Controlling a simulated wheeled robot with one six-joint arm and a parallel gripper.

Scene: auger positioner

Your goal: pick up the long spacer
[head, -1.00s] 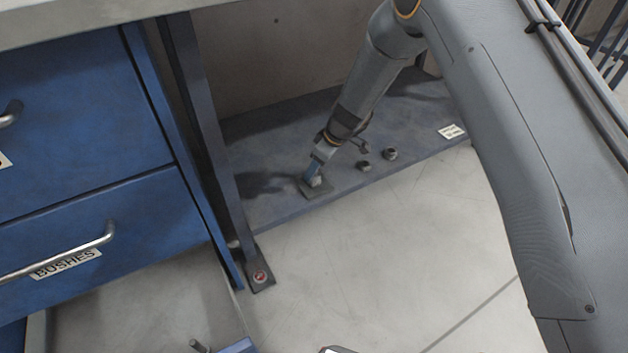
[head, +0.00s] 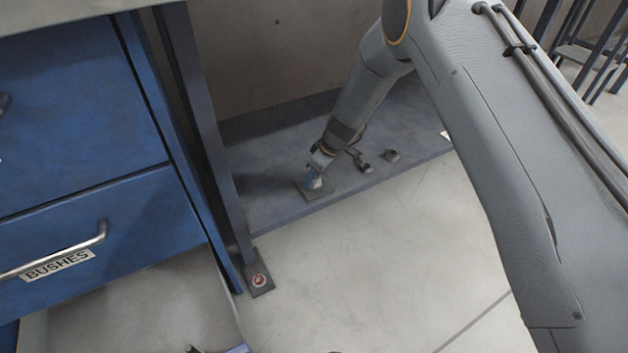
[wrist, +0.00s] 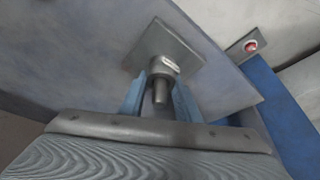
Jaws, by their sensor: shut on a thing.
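My gripper (head: 315,180) reaches down to the low shelf under the bench. In the wrist view its two blue fingers (wrist: 160,98) are shut on a short grey metal cylinder, which looks like the long spacer (wrist: 162,68). The spacer stands over a square dark plate (wrist: 150,45), which also shows on the shelf in the head view (head: 325,193). A narrower pin or end sticks out from the spacer toward the wrist camera. I cannot tell whether the spacer still touches the plate. In the head view the spacer is mostly hidden by the fingers.
Two small dark round parts, a nearer one (head: 366,168) and a farther one (head: 392,156), sit right of my gripper on the shelf (head: 270,208). A bench leg (head: 215,140) and a blue drawer labelled BUSHES (head: 110,220) stand left. The floor in front is clear.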

